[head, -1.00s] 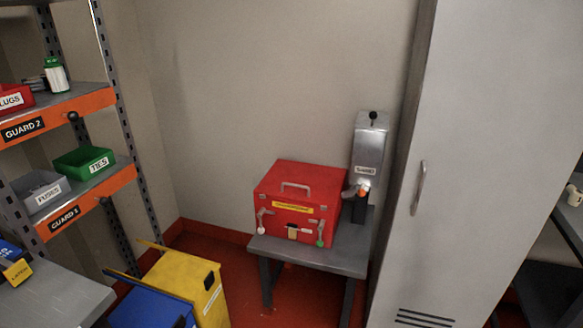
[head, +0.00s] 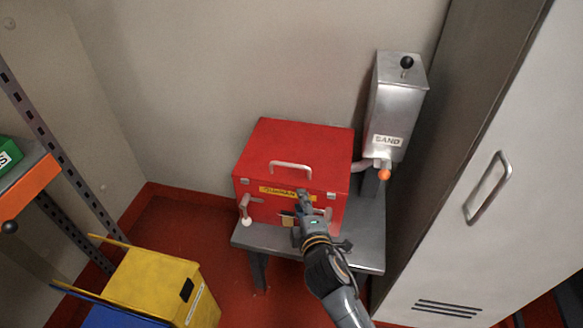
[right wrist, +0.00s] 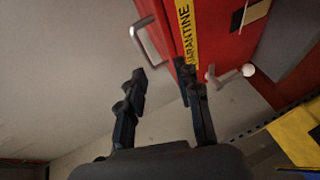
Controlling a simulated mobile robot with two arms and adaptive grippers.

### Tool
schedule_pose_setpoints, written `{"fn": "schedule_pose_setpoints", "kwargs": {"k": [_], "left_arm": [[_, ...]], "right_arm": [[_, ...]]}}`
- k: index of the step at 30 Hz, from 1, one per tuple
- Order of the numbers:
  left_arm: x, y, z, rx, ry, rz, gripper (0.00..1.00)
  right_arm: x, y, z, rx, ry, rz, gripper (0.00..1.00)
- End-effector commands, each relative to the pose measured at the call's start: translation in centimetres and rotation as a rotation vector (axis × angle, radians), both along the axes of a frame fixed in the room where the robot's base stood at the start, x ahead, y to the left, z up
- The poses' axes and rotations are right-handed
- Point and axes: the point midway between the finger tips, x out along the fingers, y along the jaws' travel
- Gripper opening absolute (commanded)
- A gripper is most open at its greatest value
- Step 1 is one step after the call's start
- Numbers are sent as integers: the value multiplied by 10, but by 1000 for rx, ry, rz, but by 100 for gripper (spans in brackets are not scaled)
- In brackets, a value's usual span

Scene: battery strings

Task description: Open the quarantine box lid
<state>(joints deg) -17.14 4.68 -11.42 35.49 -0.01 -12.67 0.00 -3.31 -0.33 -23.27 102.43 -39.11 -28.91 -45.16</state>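The red quarantine box (head: 255,160) stands on a small grey table with its lid shut. A metal handle (head: 290,167) sits on the lid and shows in the right wrist view (right wrist: 146,44) near the fingertips. A latch lever with a white knob (head: 246,212) is on the front left; it also shows in the right wrist view (right wrist: 232,75). The other front lever is largely hidden behind my right gripper (head: 303,200). That gripper is in front of the box; its two fingers (right wrist: 160,80) are apart with nothing between them. My left gripper is out of view.
A metal SAND dispenser (head: 393,110) with an orange-tipped spout stands right of the box. A tall grey locker (head: 470,150) closes off the right side. Yellow (head: 160,285) and blue bins stand at lower left, near a shelf rack.

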Motion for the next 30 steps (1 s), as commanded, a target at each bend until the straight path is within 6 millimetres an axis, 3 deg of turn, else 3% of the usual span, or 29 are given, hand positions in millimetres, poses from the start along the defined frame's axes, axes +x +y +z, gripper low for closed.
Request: {"fn": "schedule_pose_setpoints", "kwargs": {"k": [1, 3, 6, 21, 30], "left_arm": [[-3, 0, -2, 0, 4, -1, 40], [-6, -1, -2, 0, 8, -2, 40], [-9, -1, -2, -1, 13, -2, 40], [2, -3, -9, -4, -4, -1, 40], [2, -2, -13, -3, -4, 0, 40]], "right_arm": [[2, 0, 14, -19, -31, 1, 34], [5, 1, 25, -33, -53, 0, 34], [14, 2, 28, -41, -63, 0, 34], [108, 10, 9, -36, -60, 0, 34], [136, 12, 4, -35, -60, 1, 34]]}}
